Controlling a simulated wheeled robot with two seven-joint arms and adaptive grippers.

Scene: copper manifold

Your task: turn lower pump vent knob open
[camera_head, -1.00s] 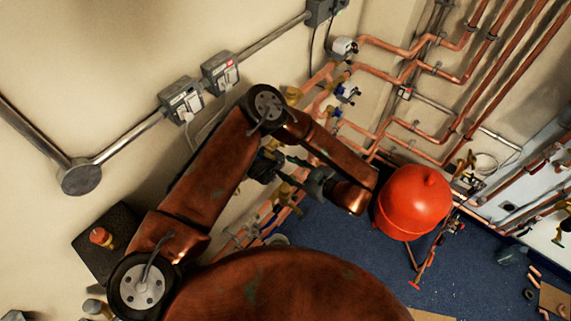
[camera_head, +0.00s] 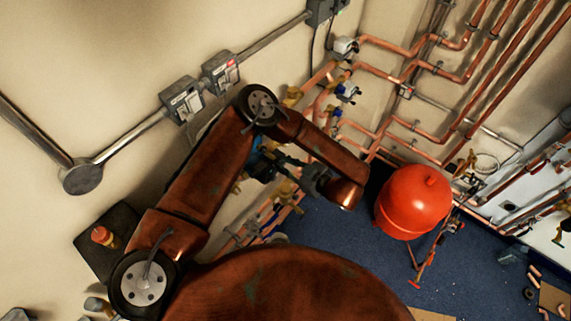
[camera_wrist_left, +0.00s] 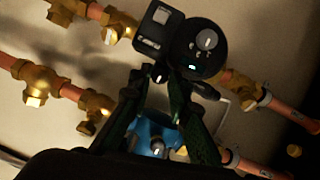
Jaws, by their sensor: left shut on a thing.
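The lower pump shows in the left wrist view as a black head (camera_wrist_left: 205,42) with a round face, and a blue body (camera_wrist_left: 150,128) below it, partly behind my fingers. My left gripper (camera_wrist_left: 162,78) has its two dark fingers converging at the pump, shut on a small dark vent knob (camera_wrist_left: 159,72) at the lower edge of the black head. The fingertips hide most of the knob, so its turn angle cannot be told. In the head view, my left gripper (camera_head: 282,160) reaches left from its wrist to the dark pump (camera_head: 262,166). My right gripper is not in view.
Brass valves (camera_wrist_left: 42,82) and copper pipes run close on both sides of the pump. A red tank (camera_head: 413,202) stands to the right of my left wrist. Grey switch boxes (camera_head: 181,98) and conduit are on the wall.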

